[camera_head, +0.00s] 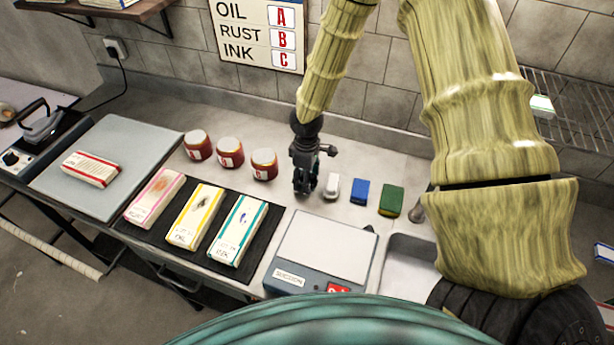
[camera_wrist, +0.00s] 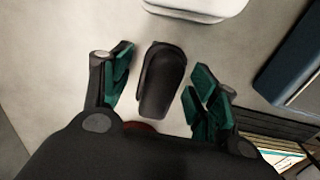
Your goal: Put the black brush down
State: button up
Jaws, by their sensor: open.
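The black brush (camera_wrist: 161,80) is a dark rounded block in the wrist view, over the pale counter and between my gripper's fingers. My gripper (camera_wrist: 167,88) is open, with a green-padded finger on each side of the brush and a visible gap to each. In the head view my gripper (camera_head: 304,190) points down at the counter, just left of the white brush (camera_head: 332,187). There I cannot make out the black brush apart from the dark gripper. The brush appears to lie on the counter.
A blue brush (camera_head: 360,192) and a green brush (camera_head: 391,201) stand to the right. Several jars, including one (camera_head: 264,165), are left. A boxy grey device (camera_head: 325,245) is in front, near folded cloths (camera_head: 238,231) on a black mat. A sink (camera_head: 412,262) is at right.

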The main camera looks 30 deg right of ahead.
jog(key=shift+w+r, duration=0.15)
jog(key=shift+r, duration=0.6)
notch_tip(320, 180, up, 11)
jog(key=b, duration=0.2)
jog(key=shift+b, duration=0.3)
